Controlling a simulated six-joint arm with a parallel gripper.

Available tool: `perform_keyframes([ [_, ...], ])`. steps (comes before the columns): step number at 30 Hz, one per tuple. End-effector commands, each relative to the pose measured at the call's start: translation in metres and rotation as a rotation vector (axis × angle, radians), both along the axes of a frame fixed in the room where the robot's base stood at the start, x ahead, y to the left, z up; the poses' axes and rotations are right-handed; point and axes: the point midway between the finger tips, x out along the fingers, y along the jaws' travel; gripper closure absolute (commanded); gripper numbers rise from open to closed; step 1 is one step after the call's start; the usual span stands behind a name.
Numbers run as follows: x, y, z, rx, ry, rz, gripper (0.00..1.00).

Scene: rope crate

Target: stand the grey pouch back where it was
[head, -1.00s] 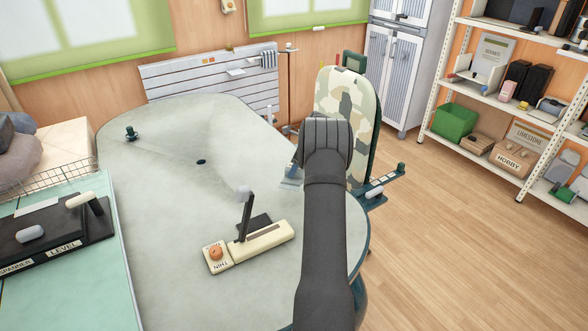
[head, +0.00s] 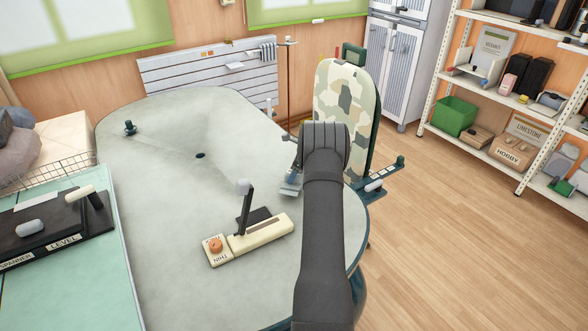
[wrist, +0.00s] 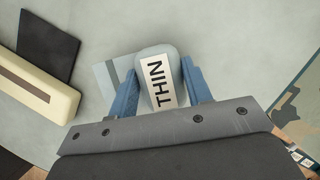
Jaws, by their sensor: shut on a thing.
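My gripper (wrist: 158,95) is shut on a grey, rounded thing with a white label reading THIN, which fits the grey pouch (wrist: 150,56). A blue finger stands on each side of it. The pouch is over the pale grey-green table (wrist: 220,30); I cannot tell whether it touches the top. In the head view my gripper is near the table's right end and my own wrist hides the pouch. A flat grey piece with a darker stripe (wrist: 113,76) lies beside the pouch; it also shows in the head view (head: 291,183).
A cream block (head: 262,236) with an orange knob, a THIN label and a black lever (head: 245,210) stands left of my arm. A tall camouflage-patterned board (head: 345,95) rises behind my wrist. The table's middle and left are mostly clear.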

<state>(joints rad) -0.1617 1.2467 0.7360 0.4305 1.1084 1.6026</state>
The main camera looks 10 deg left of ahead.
Motion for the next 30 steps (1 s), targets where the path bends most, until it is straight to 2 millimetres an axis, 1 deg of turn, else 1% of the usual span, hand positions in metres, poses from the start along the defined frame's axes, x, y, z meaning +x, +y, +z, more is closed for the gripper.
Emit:
perform_keyframes([
  [12,0.0004,0.0001,-0.0005,0.001,-0.001,0.000,0.91],
  [30,0.0005,0.0001,-0.0092,0.001,-0.002,0.000,0.91],
])
